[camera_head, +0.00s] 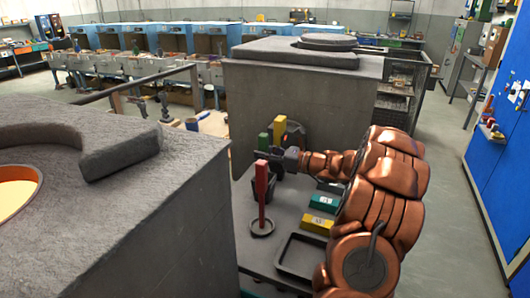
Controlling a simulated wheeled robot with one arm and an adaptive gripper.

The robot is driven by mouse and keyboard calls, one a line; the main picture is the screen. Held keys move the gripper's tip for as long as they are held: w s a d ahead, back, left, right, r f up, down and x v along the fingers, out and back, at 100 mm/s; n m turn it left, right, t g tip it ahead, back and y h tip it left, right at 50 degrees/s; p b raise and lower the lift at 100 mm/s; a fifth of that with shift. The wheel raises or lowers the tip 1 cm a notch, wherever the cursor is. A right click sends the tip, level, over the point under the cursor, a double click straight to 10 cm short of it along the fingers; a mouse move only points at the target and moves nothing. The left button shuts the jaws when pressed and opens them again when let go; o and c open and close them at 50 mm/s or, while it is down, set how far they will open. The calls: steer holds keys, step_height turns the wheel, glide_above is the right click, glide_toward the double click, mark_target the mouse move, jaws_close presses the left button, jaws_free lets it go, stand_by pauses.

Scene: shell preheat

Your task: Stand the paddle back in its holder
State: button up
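A slim red upright piece, which looks like the paddle (262,195), stands near the left edge of the grey work surface. Its lower end is at a dark round base that looks like its holder (262,230); I cannot tell whether it is seated or in front of or above it. My gripper (266,158) is at the red piece's top end, reaching in from the right with its fingers pointing left. The fingers are small and dark here, so I cannot tell whether they touch it or are shut on it.
Green (323,203) and yellow (317,224) blocks lie under my arm, beside an empty dark tray (299,254). Upright green (264,143) and yellow (280,130) pieces stand behind my gripper. A large grey furnace block (150,215) with a glowing opening flanks the left.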

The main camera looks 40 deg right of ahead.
steer(key=shift+o, duration=1.4)
steer(key=shift+r, duration=0.15)
steer(key=shift+s+d, duration=0.15)
steer(key=b+v, duration=0.1)
steer(key=v, duration=1)
steer(key=shift+s+d, duration=0.15)
steer(key=shift+s, duration=0.15)
